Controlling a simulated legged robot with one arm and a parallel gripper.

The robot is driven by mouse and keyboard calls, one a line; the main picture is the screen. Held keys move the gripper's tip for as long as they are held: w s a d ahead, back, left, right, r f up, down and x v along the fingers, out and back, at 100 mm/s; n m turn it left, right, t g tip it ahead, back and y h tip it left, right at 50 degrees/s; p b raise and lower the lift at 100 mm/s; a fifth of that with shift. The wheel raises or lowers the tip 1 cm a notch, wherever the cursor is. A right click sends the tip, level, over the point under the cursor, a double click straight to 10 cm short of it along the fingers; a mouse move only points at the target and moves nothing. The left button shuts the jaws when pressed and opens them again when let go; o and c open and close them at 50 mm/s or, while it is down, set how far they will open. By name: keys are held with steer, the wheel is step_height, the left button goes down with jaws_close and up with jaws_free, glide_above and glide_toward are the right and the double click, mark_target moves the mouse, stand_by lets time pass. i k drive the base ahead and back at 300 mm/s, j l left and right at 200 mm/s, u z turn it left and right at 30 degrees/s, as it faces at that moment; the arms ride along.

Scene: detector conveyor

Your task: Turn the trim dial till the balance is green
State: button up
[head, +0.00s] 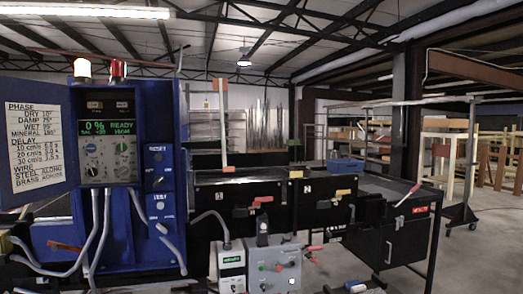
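A blue detector cabinet (154,130) stands at the left with its door open. Its dark display (107,128) shows "0 %" and "READY" in green, with a smaller line below that is too small to read surely. Under the display is a grey panel with several round knobs (91,149); I cannot tell which one is the trim dial. A grey control box (274,272) with knobs and a red-ended lever stands low in the middle, beside a white box (231,267) with a green display. I cannot make out my gripper in this view.
Black conveyor housings (235,191) with red latches run right from the cabinet to a dark bin (395,240). Grey cables (98,235) hang before the cabinet. A white and blue object (355,286) lies at the bottom edge. Open floor (485,250) is at the right.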

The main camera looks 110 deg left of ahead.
mark_target(122, 146)
steer(key=u, duration=4.5)
steer(key=i, duration=0.1)
